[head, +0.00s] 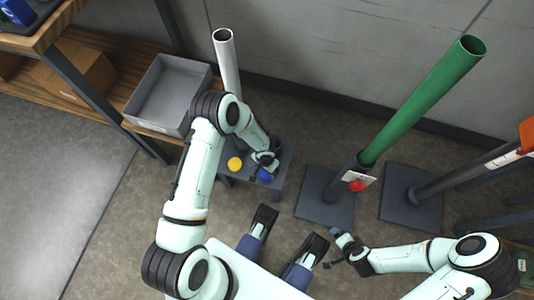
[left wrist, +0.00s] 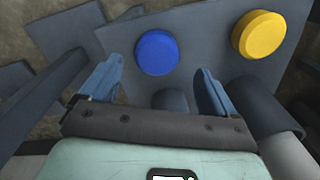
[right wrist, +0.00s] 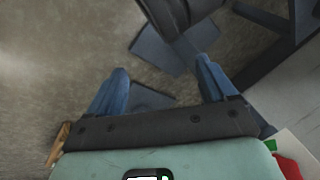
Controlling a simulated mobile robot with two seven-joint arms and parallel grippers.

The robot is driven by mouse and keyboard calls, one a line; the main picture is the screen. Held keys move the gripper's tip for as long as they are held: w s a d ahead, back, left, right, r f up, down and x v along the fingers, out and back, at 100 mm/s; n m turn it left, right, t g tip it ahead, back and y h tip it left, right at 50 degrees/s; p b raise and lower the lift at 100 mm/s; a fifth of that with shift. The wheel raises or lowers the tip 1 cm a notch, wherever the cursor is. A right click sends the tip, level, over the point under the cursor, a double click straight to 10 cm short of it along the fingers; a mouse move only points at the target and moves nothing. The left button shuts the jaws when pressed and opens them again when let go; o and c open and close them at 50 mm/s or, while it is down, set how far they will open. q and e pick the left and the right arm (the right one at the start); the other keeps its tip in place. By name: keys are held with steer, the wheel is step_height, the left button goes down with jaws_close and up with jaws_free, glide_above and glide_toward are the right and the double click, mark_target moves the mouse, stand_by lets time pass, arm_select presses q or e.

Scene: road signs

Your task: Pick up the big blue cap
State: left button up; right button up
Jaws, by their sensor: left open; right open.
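The blue cap (head: 266,174) sits on a small grey stand, partly hidden by my left gripper (head: 264,168) in the head view. In the left wrist view the round blue cap (left wrist: 157,53) lies between and just beyond the fingertips of my left gripper (left wrist: 162,82). The left gripper is open, with nothing between its fingers. My right gripper (head: 333,249) is at the lower middle of the head view, away from the cap. In the right wrist view the right gripper (right wrist: 160,75) is open and empty.
A yellow cap (head: 235,164) sits on the grey stand (head: 285,152), left of the blue one. A white pole (head: 226,62) stands at the stand's back, a green pole (head: 425,98) to the right. A grey bin (head: 172,90) is on the left shelf.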

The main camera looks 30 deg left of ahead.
mark_target(266, 174)
arm_select(q)
steer(key=shift+d+f+b, duration=0.2)
steer(key=shift+f+b, duration=0.25)
steer(key=shift+f, duration=0.7)
step_height(266, 174, down, 2)
steer(key=shift+w+f+b, duration=0.1)
steer(key=shift+f+b, duration=0.05)
steer(key=shift+b, duration=0.25)
steer(key=shift+f, duration=0.3)
arm_select(e)
steer(key=s+f, duration=0.2)
steer(key=f, duration=0.1)
steer(key=shift+d+g, duration=0.4)
arm_select(q)
steer(key=c, duration=1.1)
steer(key=shift+r, duration=0.1)
